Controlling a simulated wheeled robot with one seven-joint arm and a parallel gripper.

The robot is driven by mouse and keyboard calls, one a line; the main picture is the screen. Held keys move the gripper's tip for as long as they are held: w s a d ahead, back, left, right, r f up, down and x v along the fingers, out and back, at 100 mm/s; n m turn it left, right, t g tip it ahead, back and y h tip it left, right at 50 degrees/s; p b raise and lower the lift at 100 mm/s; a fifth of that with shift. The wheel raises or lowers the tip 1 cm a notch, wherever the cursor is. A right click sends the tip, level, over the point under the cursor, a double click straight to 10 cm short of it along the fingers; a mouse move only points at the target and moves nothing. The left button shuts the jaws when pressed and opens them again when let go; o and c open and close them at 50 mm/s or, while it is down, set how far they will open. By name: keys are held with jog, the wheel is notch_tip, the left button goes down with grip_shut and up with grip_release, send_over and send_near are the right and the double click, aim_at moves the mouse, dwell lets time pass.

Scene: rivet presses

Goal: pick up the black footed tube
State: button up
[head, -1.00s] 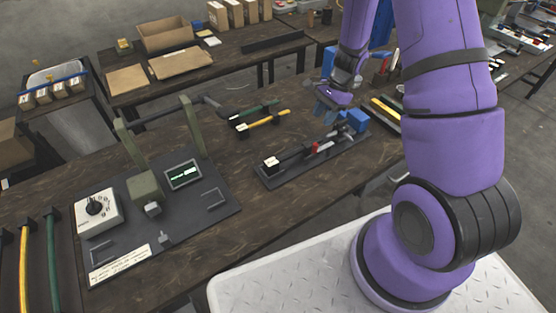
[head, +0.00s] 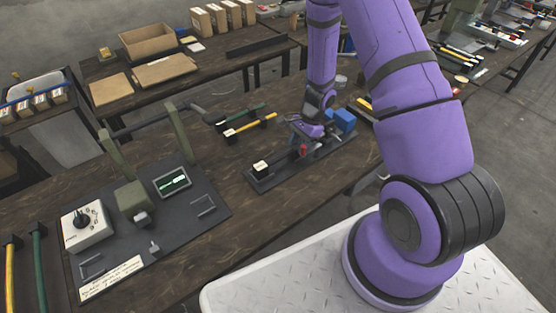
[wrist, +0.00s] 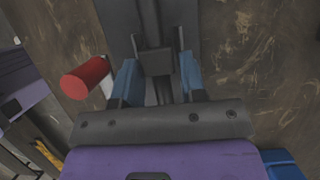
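The black footed tube (wrist: 149,20) shows in the wrist view as a dark bar running down from the top edge to a square dark block (wrist: 156,62). In the head view the tube lies along a grey fixture plate (head: 266,183) on the workbench, largely covered by my gripper. My gripper (wrist: 158,84) is low over the plate, with its blue fingers on either side of the block and tube. Gaps show beside the dark part, so the fingers look open. Whether either fingertip touches the tube is hard to see.
A red cylinder (wrist: 87,78) sticks up just left of the fingers. A blue block (head: 345,120) stands at the plate's far end. Behind lie a yellow tube (head: 249,125) and a green tube (head: 244,113). A press station (head: 135,205) fills the bench at left.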

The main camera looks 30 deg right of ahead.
jog(key=shift+f, duration=0.25)
jog(key=c, duration=0.7)
